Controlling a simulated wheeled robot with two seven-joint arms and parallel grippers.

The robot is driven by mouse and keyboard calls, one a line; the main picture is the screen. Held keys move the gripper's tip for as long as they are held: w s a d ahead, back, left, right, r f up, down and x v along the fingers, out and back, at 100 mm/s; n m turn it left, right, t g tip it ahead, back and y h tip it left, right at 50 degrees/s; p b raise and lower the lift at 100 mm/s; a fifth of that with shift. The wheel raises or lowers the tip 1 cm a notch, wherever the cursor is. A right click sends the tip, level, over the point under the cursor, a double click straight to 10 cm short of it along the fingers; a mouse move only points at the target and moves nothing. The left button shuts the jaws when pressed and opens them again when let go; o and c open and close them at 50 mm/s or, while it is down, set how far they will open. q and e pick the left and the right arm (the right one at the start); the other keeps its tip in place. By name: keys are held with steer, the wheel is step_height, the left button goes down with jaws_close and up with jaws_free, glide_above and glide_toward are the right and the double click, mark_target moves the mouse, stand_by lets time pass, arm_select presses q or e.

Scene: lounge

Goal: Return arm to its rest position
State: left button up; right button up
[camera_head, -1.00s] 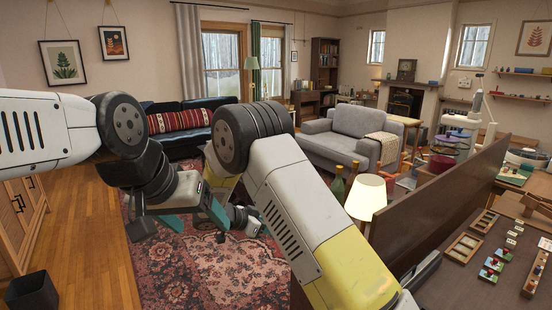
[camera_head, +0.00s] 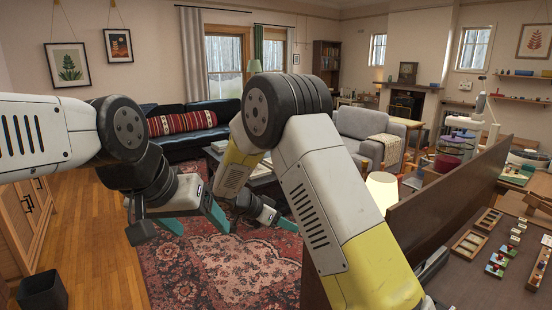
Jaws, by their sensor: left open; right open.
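My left arm (camera_head: 50,135) reaches in from the left edge and bends down at a dark joint. My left gripper (camera_head: 194,220) has teal fingers spread apart, with nothing between them, above the patterned rug. My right arm (camera_head: 315,195) rises from the bottom right to a dark elbow and folds down behind it. My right gripper (camera_head: 278,221) hangs beyond the left one, over the rug, open and holding nothing that I see. Its fingers are small and partly hidden.
A lit lamp (camera_head: 382,188) is close to my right arm. A black bin (camera_head: 42,292) stands at lower left. The rug (camera_head: 215,275) is clear.

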steer(key=s+d+r+n+g+y, duration=0.2)
steer(key=s+d+r+n+y, duration=0.25)
steer(key=s+d+r, duration=0.65)
steer(key=s+r+n+t+y, duration=0.1)
steer(key=s+r+n+y, duration=0.2)
steer(key=s, duration=0.5)
steer(key=s+r+n+t+y, duration=0.2)
steer(key=s+r, duration=0.3)
steer(key=s, duration=0.4)
steer(key=shift+d+n+y, duration=0.3)
steer(key=shift+n+y, duration=0.35)
steer(key=shift+y, duration=0.1)
steer(key=shift+r, duration=0.1)
